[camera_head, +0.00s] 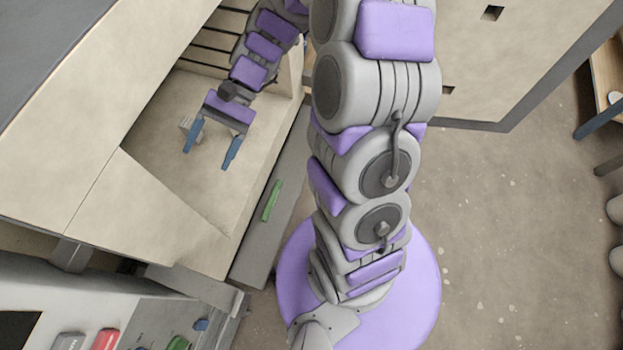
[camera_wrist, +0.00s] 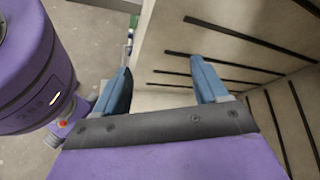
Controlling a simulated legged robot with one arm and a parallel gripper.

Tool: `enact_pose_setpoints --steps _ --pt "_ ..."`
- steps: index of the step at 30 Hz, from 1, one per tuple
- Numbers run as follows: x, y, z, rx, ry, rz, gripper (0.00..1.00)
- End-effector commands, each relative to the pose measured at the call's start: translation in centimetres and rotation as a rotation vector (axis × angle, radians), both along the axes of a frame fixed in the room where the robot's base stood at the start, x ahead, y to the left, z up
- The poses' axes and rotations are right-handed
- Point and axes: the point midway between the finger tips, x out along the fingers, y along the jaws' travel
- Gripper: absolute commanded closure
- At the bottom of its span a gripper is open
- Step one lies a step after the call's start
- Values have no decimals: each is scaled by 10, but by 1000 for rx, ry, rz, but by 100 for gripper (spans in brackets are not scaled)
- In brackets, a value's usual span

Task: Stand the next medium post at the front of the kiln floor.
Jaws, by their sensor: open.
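My gripper (camera_head: 211,158) is inside the kiln, its two blue fingers wide apart and nothing visible between them. It also shows in the wrist view (camera_wrist: 162,85), with the fingers pointing toward the kiln's pale lining. A small pale block (camera_head: 186,124), possibly a post, shows beside the left finger in the head view. The finger partly hides it, and I cannot tell its size or whether they touch. The pale kiln floor (camera_head: 165,165) is bare around the gripper. No other post can be made out.
Kiln walls with dark grooves (camera_head: 208,50) stand close to my gripper; they also show in the wrist view (camera_wrist: 225,68). The open kiln door (camera_head: 480,60) is at the upper right. A green handle (camera_head: 271,201) lies along the kiln's grey edge. A control panel (camera_head: 130,325) is at lower left.

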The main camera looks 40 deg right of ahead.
Motion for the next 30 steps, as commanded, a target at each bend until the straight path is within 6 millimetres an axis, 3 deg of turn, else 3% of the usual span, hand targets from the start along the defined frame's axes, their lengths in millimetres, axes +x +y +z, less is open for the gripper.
enact_pose_setpoints --steps 8,18,24,30 --pt "-72 -7 23 -224 -187 234 28" --pt "-144 -48 36 -514 -402 459 28" --pt "-174 -80 41 -675 -514 554 28" --pt "-190 -102 43 -767 -570 600 28"
